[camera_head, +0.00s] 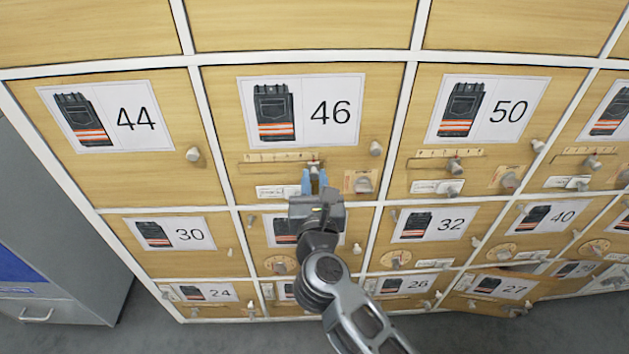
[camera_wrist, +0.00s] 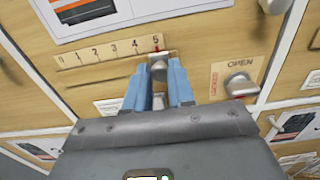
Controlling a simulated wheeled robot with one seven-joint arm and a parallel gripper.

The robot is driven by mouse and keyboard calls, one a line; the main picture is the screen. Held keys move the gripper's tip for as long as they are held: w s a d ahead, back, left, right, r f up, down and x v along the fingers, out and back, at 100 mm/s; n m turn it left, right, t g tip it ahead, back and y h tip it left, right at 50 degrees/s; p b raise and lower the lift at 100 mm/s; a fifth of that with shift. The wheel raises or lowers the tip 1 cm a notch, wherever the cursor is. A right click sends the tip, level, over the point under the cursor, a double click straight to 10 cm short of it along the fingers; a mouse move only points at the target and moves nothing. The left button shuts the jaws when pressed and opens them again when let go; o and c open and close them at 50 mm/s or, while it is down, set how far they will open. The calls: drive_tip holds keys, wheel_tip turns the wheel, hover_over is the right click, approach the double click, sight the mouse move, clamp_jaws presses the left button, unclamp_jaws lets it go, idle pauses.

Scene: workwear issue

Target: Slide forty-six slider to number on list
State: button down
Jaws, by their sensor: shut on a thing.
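The door marked 46 (camera_head: 345,145) is in the upper middle of the head view, with a picture of dark trousers. Its slider (camera_wrist: 158,70) is a grey knob in a horizontal slot under a scale (camera_wrist: 110,50). In the wrist view the slider is at the right end, by the 5 and a red mark. My gripper (camera_head: 314,182) has its blue fingers shut on the slider. A white paper list (camera_head: 277,191) is below the slot; part of it shows left of the fingers in the wrist view (camera_wrist: 108,105), too small to read.
Right of the slider is a turning latch (camera_wrist: 240,85) on a plate lettered OPEN and LOCKED. A round door knob (camera_head: 376,148) is above it. Neighbouring doors 44 (camera_head: 120,165) and 50 (camera_head: 480,170) are shut. Door 27 (camera_head: 500,285) at lower right stands ajar.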

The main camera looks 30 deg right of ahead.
drive_tip(key=shift+a, duration=0.1)
drive_tip(key=shift+w+a, duration=0.3)
drive_tip(key=shift+a, duration=0.3)
drive_tip(key=shift+w+a, duration=0.3)
drive_tip(key=shift+a, duration=0.25)
drive_tip(key=c, duration=1)
unclamp_jaws()
drive_tip(key=shift+o, duration=0.2)
drive_tip(key=shift+s, duration=0.1)
drive_tip(key=v, duration=0.7)
drive_tip(key=shift+s+a+b, duration=0.15)
drive_tip(key=shift+s+b, duration=0.15)
drive_tip(key=shift+b, duration=0.15)
